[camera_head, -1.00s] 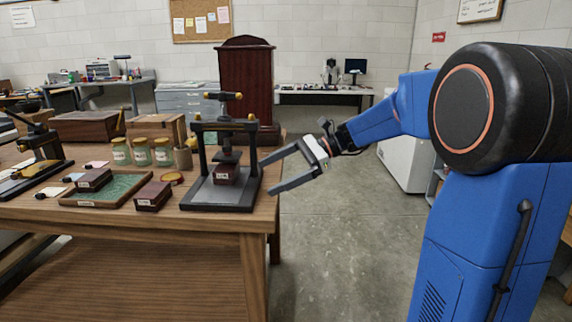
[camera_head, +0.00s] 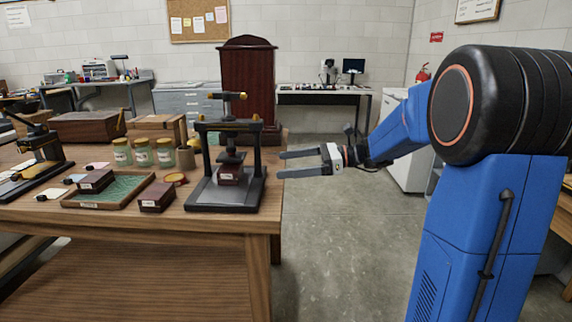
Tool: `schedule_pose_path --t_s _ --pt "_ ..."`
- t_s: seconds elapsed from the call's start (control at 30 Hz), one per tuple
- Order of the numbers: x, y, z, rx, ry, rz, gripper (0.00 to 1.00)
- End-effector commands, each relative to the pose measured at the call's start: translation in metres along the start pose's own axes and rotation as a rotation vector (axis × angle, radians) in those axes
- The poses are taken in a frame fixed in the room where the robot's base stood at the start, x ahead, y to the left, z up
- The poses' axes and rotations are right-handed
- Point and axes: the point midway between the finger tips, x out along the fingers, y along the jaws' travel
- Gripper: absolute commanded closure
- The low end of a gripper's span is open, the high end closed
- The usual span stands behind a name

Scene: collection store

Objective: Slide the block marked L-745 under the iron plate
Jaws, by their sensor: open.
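A dark red block (camera_head: 229,173) with a white label sits on the base of a black screw press (camera_head: 222,196), directly below the press's iron plate (camera_head: 231,157). I cannot tell whether the plate touches it. Two similar labelled blocks are near: one block (camera_head: 96,181) in a green-lined tray (camera_head: 92,205), and one block (camera_head: 157,196) on the table right of the tray. The labels are too small to read, so I cannot tell which is L-745. My gripper (camera_head: 279,165) is open and empty, right of the press, its fingers pointing left toward it.
The wooden table (camera_head: 140,230) ends just right of the press. Several jars (camera_head: 143,153), a round gold lid (camera_head: 176,179) and a cup (camera_head: 185,158) stand behind the blocks. Another device (camera_head: 40,160) stands at the far left. Open floor (camera_head: 330,240) lies below my arm.

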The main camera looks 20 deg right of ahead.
Motion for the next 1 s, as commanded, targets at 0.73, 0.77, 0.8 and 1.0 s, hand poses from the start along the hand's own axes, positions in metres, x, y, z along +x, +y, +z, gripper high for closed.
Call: schedule_pose_path --t_s 0.73,0.77,0.8,1.0 --pt "0.062 0.001 0.0 0.0 0.001 0.004 0.03" --pt "0.066 0.001 0.0 0.0 0.001 0.004 0.03" --pt "0.073 0.001 0.0 0.0 0.0 0.005 0.03" --pt "0.104 0.001 0.0 0.0 0.0 0.004 0.03"
